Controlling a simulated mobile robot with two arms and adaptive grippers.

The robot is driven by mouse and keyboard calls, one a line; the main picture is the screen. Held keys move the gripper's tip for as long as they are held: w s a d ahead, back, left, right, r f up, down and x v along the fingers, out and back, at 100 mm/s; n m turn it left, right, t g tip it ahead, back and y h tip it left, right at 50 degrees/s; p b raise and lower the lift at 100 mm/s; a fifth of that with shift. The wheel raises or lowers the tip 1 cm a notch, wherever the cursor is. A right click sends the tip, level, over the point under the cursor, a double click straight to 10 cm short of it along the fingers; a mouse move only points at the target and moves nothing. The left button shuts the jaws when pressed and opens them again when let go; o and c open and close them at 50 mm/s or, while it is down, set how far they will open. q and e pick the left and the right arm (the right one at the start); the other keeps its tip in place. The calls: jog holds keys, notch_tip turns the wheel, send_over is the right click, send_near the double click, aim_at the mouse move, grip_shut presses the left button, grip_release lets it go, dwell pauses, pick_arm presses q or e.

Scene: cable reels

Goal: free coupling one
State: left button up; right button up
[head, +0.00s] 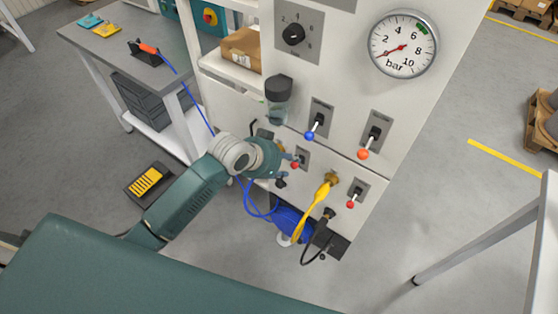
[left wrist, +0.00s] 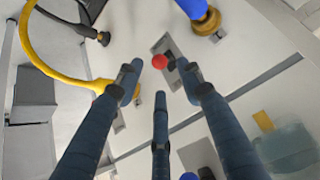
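A grey panel carries a red-knobbed lever (head: 295,164), also seen in the left wrist view (left wrist: 160,61). My left gripper (head: 285,172) is close in front of it, open, its three fingers spread around the knob's place in the picture; I cannot tell whether they touch it. In the left wrist view a blue hose end sits at a brass coupling (left wrist: 207,22) beside this lever. In the head view my gripper mostly hides that coupling. A yellow hose (head: 313,208) is on another brass coupling (head: 332,179), with a second red-knobbed lever (head: 350,204) beside it. My right gripper is not visible.
Above are a blue-knobbed lever (head: 310,134), an orange-knobbed lever (head: 363,154), a clear bowl (head: 278,108), a dial (head: 293,35) and a gauge (head: 403,44) reading near 2 bar. A black hose (head: 318,238) hangs below. A bench (head: 110,47) stands left.

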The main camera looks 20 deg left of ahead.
pick_arm(q)
jog(key=v, duration=0.5)
dwell(0.4)
jog(key=s+a+f+n+g+y, duration=0.1)
jog(key=s+a+f+n, duration=0.1)
jog(key=s, duration=0.7)
jog(key=s+a+f+n+g+y, duration=0.1)
jog(key=s+a+n, duration=0.1)
jog(key=s, duration=0.7)
jog(key=s+a+f+n+g+y, duration=0.1)
jog(key=s+a+f, duration=0.1)
jog(key=s, duration=0.6)
notch_tip(320, 180, down, 33)
jog(key=s+g+b, duration=0.2)
jog(key=b, duration=0.6)
jog(key=s+a+f+b, duration=0.1)
jog(key=s+f+b, duration=0.2)
jog(key=s+f, duration=0.5)
jog(key=s+a+f+b, duration=0.1)
jog(key=s+f+b, duration=0.2)
jog(key=s+f, duration=0.6)
notch_tip(320, 180, down, 7)
jog(key=shift+a+r+g+y, duration=0.1)
jog(key=shift+a+g+y, duration=0.1)
jog(key=shift+g+y, duration=0.15)
